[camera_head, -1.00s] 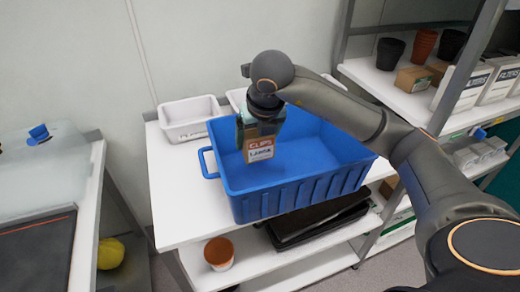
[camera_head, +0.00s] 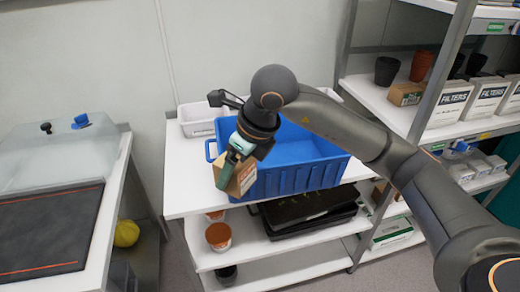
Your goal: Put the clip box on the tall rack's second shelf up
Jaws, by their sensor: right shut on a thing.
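The label's text is turned and hard to read. The tall rack (camera_head: 429,94) stands at the right, with several shelves; its lower part is partly hidden by my right arm. My left gripper is not in view.
The blue crate (camera_head: 307,179) stands on a white table (camera_head: 184,179). Filter boxes (camera_head: 447,104) and dark and terracotta pots (camera_head: 421,65) occupy a rack shelf. A white bench (camera_head: 117,183) stands at the left.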

